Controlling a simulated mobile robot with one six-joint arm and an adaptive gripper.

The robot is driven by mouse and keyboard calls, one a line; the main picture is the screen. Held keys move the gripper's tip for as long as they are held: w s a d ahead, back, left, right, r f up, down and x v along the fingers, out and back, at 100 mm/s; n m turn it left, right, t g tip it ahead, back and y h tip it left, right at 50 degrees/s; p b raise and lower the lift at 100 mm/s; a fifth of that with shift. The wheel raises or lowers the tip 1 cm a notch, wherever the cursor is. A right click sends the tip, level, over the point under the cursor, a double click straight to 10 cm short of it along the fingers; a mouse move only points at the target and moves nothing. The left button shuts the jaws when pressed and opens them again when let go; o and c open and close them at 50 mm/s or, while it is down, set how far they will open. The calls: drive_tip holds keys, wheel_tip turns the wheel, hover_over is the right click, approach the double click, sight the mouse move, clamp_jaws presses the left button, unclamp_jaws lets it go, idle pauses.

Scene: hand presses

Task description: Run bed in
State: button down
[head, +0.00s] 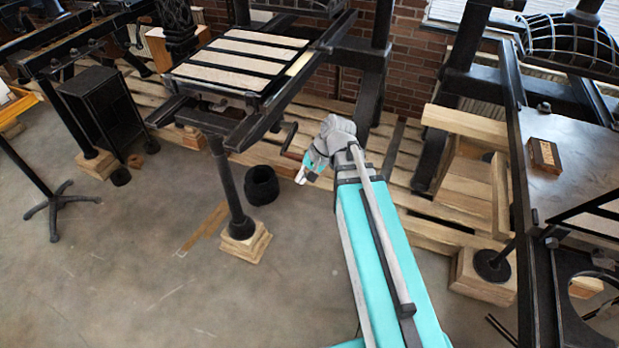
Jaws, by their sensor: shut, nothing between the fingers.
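The press bed (238,62) is a flat black-framed plate with pale strips across it. It lies on the dark rails (285,90) of a hand press at the upper middle, out in front of the press's upright frame. A short dark crank handle (289,138) hangs beside the rail, just above and left of my wrist. My gripper (301,178) is small in the picture at the end of my turquoise arm, below the handle and apart from it. It points down and left, shut and empty. My wrist partly hides the area behind it.
A black post on a wooden block (245,243) supports the bed's front end. A black bucket-like thing (262,185) stands beside it. Another press with a flat plate (575,155) is at right. The concrete floor at lower left is mostly clear.

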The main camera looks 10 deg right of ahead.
drive_tip(key=w+d+f+m+t+y+b, duration=0.15)
drive_tip(key=w+f+m+y+b, duration=0.3)
drive_tip(key=f+b, duration=0.65)
drive_tip(key=w+d+f+m+t+y+b, duration=0.1)
drive_tip(key=w+f+m+t+y+b, duration=0.4)
drive_tip(key=b, duration=1.1)
drive_tip(key=w+d+f+m+t+y+b, duration=0.2)
drive_tip(key=d+b, duration=0.5)
drive_tip(key=b, duration=0.5)
drive_tip(key=w+d+f+m+t+y+b, duration=0.2)
drive_tip(key=d+f+b, duration=0.5)
drive_tip(key=b, duration=0.5)
wheel_tip(320, 180, down, 2)
drive_tip(key=w+m+y, duration=0.1)
drive_tip(key=w+m, duration=0.1)
drive_tip(key=m, duration=0.1)
drive_tip(key=shift+w+f+m+t, duration=0.2)
drive_tip(key=shift+w+m+t, duration=0.1)
drive_tip(key=shift+m+t, duration=0.05)
drive_tip(key=shift+r, duration=0.1)
drive_tip(key=s+d+r+p+x, duration=0.1)
drive_tip(key=r+p+x, duration=0.1)
drive_tip(key=p+x, duration=0.6)
drive_tip(key=shift+p+x, duration=0.3)
drive_tip(key=shift+x, duration=2.15)
